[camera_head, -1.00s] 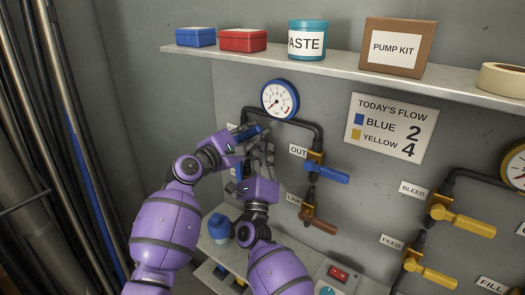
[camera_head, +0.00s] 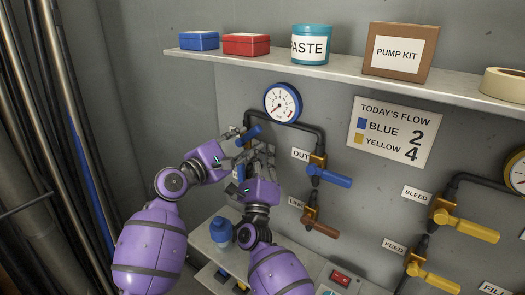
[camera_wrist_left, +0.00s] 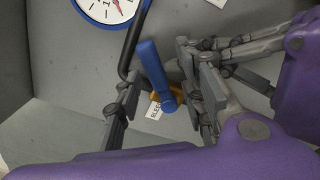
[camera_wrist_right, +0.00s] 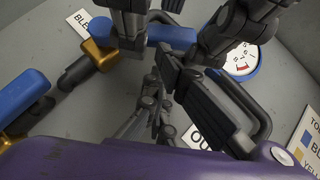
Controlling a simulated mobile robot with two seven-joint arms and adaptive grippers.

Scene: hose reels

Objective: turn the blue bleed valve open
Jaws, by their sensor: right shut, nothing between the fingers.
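The blue bleed valve handle (camera_head: 250,134) sits at the upper left of the blue-handled pipe group, below and left of the gauge. In the left wrist view the handle (camera_wrist_left: 152,68) slants down to its hub, by the partly hidden "BLEED" label (camera_wrist_left: 155,109). My left gripper (camera_wrist_left: 165,100) is open, with a finger on each side of the handle's lower part; contact cannot be told. In the right wrist view the handle (camera_wrist_right: 165,35) and its brass body (camera_wrist_right: 98,55) lie beyond my right gripper (camera_wrist_right: 166,75), which is shut and empty, just below the left fingers.
The gauge (camera_head: 282,102) and dark pipe (camera_head: 312,128) are close above and right. The blue OUT handle (camera_head: 330,176) and brown handle (camera_head: 320,224) stand to the right. Another blue handle (camera_wrist_right: 22,96) is near.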

